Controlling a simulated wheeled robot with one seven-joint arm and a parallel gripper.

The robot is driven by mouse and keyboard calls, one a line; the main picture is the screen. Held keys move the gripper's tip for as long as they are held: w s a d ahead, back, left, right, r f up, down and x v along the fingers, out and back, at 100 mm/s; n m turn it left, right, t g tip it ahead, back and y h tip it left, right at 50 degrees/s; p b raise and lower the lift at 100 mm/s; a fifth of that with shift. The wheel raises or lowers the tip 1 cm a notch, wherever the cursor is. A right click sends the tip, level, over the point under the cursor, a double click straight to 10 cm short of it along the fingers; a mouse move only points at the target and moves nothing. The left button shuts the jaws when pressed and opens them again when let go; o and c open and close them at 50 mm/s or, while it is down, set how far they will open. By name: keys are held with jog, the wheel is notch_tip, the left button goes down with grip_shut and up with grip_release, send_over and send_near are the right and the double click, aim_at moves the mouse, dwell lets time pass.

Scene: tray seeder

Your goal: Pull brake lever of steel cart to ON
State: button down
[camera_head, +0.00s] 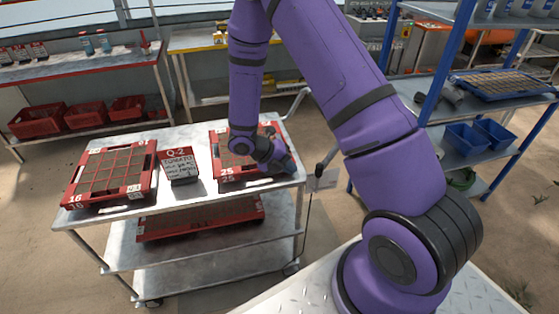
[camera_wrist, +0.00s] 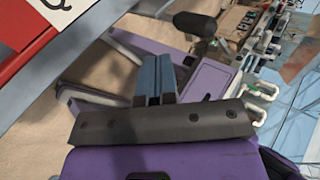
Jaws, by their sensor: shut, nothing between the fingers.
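The steel cart (camera_head: 205,199) stands at the left with its top shelf facing me. At its right end a lever with a black grip (camera_head: 328,158) rises beside a small pale plate (camera_head: 322,182); it looks like the brake lever. Its setting cannot be read. My gripper (camera_head: 287,165) is over the cart's right front corner, beside tray 25, left of the lever. In the wrist view my gripper (camera_wrist: 152,62) is shut and empty, its blue fingertips together. A black rounded grip (camera_wrist: 192,22) shows beyond them, apart from the fingertips.
Red tray 16 (camera_head: 70,196), a Q-2 sign (camera_head: 180,165) and red tray 25 (camera_head: 217,140) stand on the cart. Another red tray (camera_head: 148,233) lies on a lower shelf. A blue-posted rack (camera_head: 447,70) stands at right. Bare floor lies between cart and rack.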

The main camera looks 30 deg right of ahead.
aim_at(318, 166)
jog(key=shift+s+d+f, duration=0.25)
jog(key=shift+s+d, duration=0.15)
jog(key=shift+d, duration=0.45)
jog(key=shift+s+d+f, duration=0.25)
jog(key=shift+s+d, duration=0.1)
jog(key=shift+d, duration=0.5)
jog(key=shift+s+d+f, duration=0.25)
jog(key=shift+s+d, duration=0.15)
jog(key=shift+d, duration=0.45)
jog(key=shift+d, duration=0.1)
jog(key=shift+s+d+r+t+y, duration=0.1)
jog(key=shift+s+d+t+y, duration=0.05)
jog(key=shift+d+y, duration=0.4)
jog(key=shift+s+d+r+t+y, duration=0.1)
jog(key=shift+s+d+r+y, duration=0.1)
jog(key=shift+d+y, duration=0.3)
jog(key=shift+s+d+r+t+y, duration=0.1)
jog(key=shift+s+d+t+y, duration=0.05)
jog(key=shift+d+y, duration=0.4)
jog(key=s+d+f+t+y, duration=0.1)
jog(key=d+f+y, duration=0.1)
jog(key=d, duration=0.4)
jog(key=shift+s+d+y, duration=0.15)
jog(key=shift+s+y, duration=0.25)
jog(key=shift+y, duration=0.5)
